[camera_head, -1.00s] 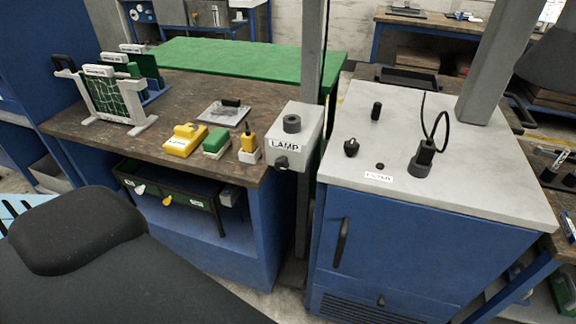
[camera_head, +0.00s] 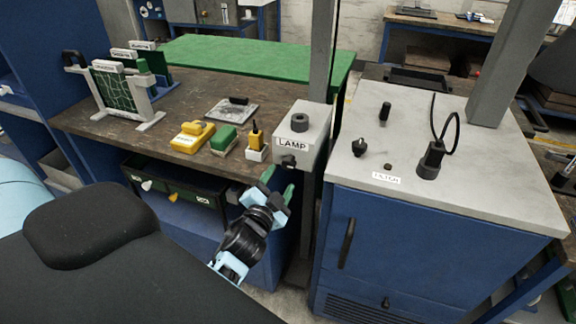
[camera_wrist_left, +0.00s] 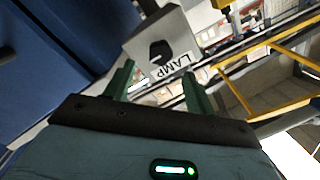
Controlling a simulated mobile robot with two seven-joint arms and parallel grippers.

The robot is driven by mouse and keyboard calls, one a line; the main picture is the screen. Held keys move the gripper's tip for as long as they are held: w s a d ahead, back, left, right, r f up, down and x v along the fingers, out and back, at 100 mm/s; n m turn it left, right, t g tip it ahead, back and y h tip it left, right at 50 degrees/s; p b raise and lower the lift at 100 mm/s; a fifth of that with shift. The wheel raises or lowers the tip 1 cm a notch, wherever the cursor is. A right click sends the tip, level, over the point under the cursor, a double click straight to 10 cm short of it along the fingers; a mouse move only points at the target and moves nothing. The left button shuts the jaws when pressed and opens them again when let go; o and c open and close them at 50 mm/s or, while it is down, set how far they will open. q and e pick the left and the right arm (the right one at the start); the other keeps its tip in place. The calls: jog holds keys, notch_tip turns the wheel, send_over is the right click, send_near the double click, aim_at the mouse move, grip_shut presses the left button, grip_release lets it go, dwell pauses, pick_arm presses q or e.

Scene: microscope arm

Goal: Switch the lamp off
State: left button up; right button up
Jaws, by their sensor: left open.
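The lamp box (camera_head: 312,135) is a light grey housing labelled LAMP, at the right end of the wooden bench. It has a dark round knob on top and a small black switch knob (camera_head: 289,161) on its front, below the label. My left gripper (camera_head: 278,183) is just below and in front of the switch knob, apart from it, with green fingers. In the left wrist view the open fingers (camera_wrist_left: 158,88) point at the lamp box (camera_wrist_left: 165,45), and the black switch knob (camera_wrist_left: 161,51) shows beyond them. My right gripper is not in view.
Yellow (camera_head: 192,137) and green (camera_head: 224,140) blocks and a small yellow device (camera_head: 256,142) stand on the bench left of the lamp box. A blue cabinet (camera_head: 415,235) with a grey top stands to the right. A dark drawer tray (camera_head: 172,183) hangs under the bench.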

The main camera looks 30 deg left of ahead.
aim_at(288, 166)
pick_arm(q)
jog(key=x, duration=0.6)
jog(key=shift+d, duration=0.1)
jog(key=shift+w, duration=0.55)
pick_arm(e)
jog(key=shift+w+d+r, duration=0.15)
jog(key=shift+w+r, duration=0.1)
pick_arm(q)
jog(key=shift+c, duration=0.4)
jog(key=c, duration=0.9)
